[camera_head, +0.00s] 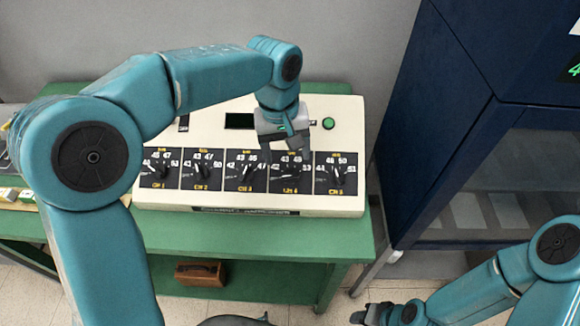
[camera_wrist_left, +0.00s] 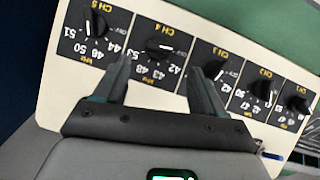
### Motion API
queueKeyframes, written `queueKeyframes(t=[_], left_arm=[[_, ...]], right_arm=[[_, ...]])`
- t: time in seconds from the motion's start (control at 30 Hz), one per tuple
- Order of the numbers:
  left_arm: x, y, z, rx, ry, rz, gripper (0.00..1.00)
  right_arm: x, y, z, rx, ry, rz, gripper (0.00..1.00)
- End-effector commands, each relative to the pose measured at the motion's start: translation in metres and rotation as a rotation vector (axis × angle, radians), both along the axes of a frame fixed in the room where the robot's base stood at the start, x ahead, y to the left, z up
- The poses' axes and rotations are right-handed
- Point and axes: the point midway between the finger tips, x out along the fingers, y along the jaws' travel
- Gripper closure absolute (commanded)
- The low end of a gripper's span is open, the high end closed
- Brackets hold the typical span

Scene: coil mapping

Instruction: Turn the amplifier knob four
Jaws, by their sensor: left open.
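The amplifier panel (camera_head: 330,205) is a cream box with a row of black dial plates, each with a black knob and a white pointer. The channel 4 knob (camera_head: 293,171) is second from the right; the left wrist view shows it (camera_wrist_left: 153,46) under the label CH 4. My left gripper (camera_head: 285,147) is open and empty above the channel 4 plate. In the left wrist view its fingers (camera_wrist_left: 160,67) stand on either side of that knob, with the knob slightly beyond the tips; I cannot tell if they touch it. My right gripper (camera_head: 372,314) is low at the bottom edge, its jaws unclear.
The panel sits on a green table (camera_head: 240,238). A green button (camera_head: 328,123) and a dark display (camera_head: 240,120) are on its upper face. A dark blue cabinet (camera_head: 435,110) stands at the right. A brown box (camera_head: 201,273) lies under the table top.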

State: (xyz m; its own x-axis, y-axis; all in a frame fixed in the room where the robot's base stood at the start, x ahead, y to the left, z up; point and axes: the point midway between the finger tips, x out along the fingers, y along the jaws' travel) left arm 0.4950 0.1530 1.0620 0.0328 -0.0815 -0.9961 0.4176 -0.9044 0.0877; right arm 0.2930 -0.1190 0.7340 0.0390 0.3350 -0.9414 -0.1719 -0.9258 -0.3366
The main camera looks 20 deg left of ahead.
Motion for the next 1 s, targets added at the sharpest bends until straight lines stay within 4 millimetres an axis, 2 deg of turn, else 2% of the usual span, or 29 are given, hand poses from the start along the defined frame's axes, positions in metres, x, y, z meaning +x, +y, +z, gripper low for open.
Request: queueKeyframes(t=[0.1,0.3,0.43,0.7,0.73,0.8,0.9,1.0], left_arm=[[0.001,-0.002,-0.026,0.002,0.005,-0.001,0.30],[0.004,-0.005,-0.056,0.001,0.003,0.000,0.30],[0.005,-0.006,-0.064,0.000,0.001,0.000,0.30],[0.006,-0.006,-0.065,0.000,0.000,0.000,0.30],[0.006,-0.006,-0.065,0.000,0.000,0.000,0.36],[0.006,-0.006,-0.065,0.000,0.000,0.000,0.59],[0.006,-0.006,-0.065,0.000,-0.001,0.000,0.86],[0.007,-0.006,-0.065,0.000,-0.001,-0.001,0.86]], right_arm=[[0.000,0.000,0.001,0.000,0.000,0.000,0.57],[0.000,0.000,0.002,0.000,0.000,0.000,0.57],[0.000,0.000,0.003,0.000,0.000,0.000,0.57],[0.000,0.000,0.003,0.000,0.000,0.000,0.57],[0.000,0.000,0.003,0.000,0.000,0.000,0.57],[0.000,0.000,0.003,0.000,0.000,0.000,0.57],[0.000,0.000,0.002,0.000,0.000,0.000,0.57],[0.000,0.000,0.003,0.000,0.000,0.000,0.57]])
